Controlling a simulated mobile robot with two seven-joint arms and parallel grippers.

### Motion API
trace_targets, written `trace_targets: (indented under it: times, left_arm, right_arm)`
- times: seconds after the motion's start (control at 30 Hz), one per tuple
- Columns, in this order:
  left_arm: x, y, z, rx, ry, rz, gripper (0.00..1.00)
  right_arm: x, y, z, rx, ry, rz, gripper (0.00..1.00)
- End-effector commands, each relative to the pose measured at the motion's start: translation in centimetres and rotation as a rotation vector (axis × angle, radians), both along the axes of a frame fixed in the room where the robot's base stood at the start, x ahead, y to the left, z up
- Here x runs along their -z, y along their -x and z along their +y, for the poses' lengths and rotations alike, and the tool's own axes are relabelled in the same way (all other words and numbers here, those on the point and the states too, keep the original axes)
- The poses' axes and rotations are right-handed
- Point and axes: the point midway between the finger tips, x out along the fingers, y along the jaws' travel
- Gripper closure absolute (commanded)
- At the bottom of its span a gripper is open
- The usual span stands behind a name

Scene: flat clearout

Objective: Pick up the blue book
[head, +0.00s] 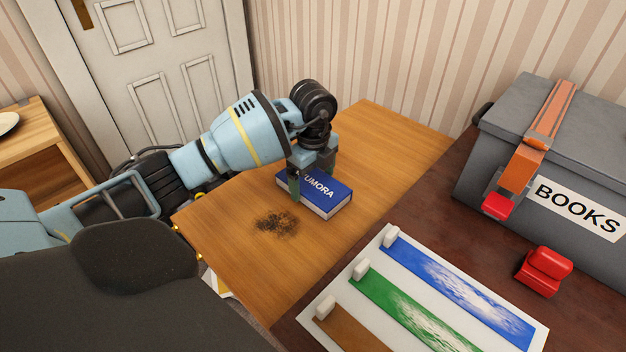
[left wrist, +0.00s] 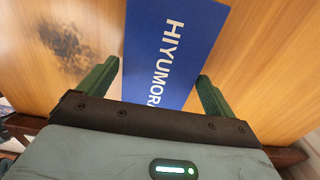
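The blue book (head: 321,195) lies flat on the wooden table, its cover up with white lettering. In the left wrist view the blue book (left wrist: 168,45) runs between the two green fingers. My left gripper (head: 310,180) is over the book, pointing down, with a finger on either side of it. In the left wrist view the left gripper (left wrist: 156,85) is open, and a gap shows between the book and the fingers, narrow on the right. Part of the book's far side is hidden by the gripper in the head view. My right gripper is not in view.
The wooden table (head: 235,235) has a dark smudge (head: 276,223) near the book. A grey box labelled BOOKS (head: 560,140) with an orange strap stands at the right. A white board with coloured strips (head: 375,260) and a red object (head: 544,270) lie on the dark surface.

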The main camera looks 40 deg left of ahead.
Motion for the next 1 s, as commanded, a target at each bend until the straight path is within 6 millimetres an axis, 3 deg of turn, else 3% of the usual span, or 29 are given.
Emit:
trace_targets:
  times: [0.03, 0.3, 0.63, 1.0]
  left_arm:
    - [0.0, 0.0, 0.0, 0.000, 0.000, 0.000, 0.16]
    - [0.0, 0.0, 0.0, -0.001, 0.000, 0.000, 0.51]
    - [-0.9, -0.1, 0.0, -0.001, 0.000, -0.005, 0.52]
    - [-7.4, -0.1, 0.0, -0.001, 0.000, -0.006, 0.52]
  right_arm:
    - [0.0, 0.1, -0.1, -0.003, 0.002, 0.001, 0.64]
    - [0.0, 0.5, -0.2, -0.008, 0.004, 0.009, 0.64]
    - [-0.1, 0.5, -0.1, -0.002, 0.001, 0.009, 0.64]
    - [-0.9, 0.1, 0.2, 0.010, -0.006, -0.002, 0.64]
